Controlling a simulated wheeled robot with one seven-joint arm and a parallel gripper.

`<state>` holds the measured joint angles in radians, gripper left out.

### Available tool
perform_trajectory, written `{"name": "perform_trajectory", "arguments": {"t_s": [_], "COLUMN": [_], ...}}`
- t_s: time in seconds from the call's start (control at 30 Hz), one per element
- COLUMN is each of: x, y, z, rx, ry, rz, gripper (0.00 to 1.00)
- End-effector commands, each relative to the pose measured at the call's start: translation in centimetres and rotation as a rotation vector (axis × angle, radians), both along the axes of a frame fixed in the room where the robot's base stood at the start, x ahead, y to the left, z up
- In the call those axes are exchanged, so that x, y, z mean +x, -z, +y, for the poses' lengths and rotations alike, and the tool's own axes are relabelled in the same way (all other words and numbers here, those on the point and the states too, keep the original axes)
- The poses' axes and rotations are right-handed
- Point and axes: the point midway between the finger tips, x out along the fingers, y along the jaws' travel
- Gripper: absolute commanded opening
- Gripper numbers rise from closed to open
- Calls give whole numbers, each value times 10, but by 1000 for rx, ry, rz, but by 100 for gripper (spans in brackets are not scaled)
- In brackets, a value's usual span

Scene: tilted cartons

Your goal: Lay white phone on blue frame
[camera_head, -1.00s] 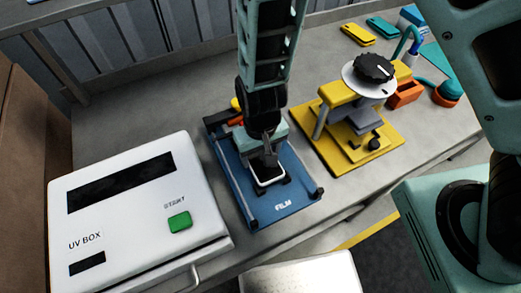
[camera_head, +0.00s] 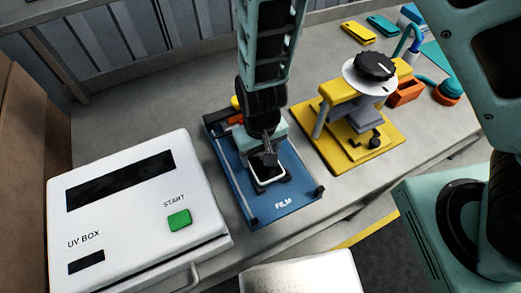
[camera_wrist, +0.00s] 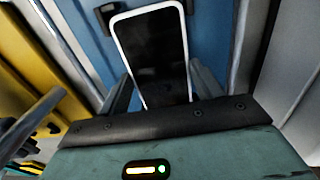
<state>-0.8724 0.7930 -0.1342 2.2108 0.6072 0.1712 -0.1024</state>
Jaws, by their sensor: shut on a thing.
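The white phone (camera_wrist: 158,60), white-edged with a black screen, is between my gripper's fingers in the wrist view. My gripper (camera_head: 266,162) is shut on it by its long sides. In the head view the phone's white lower edge (camera_head: 269,182) shows just below the fingers; the rest is hidden by my gripper. The blue frame (camera_head: 249,208), marked FILM, lies on the bench under the phone and also fills the background in the wrist view (camera_wrist: 90,25). The phone is over the frame's middle, between small dark blocks. I cannot tell whether it touches the frame.
A white UV BOX (camera_head: 135,215) with a green START button stands close on the left. A yellow press (camera_head: 360,140) with a black knob stands on the right. Yellow and teal phones (camera_head: 358,33) lie at the back right. Bare bench lies behind the frame.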

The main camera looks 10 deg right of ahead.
Motion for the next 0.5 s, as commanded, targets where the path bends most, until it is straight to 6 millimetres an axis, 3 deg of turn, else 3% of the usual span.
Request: {"name": "perform_trajectory", "arguments": {"t_s": [0.37, 0.4, 0.47, 0.5], "x": [0, 0, 0, 0], "y": [0, 0, 0, 0], "z": [0, 0, 0, 0], "rx": [0, 0, 0, 0], "ry": [0, 0, 0, 0], "rz": [0, 0, 0, 0], "gripper": [37, 71, 87, 90]}}
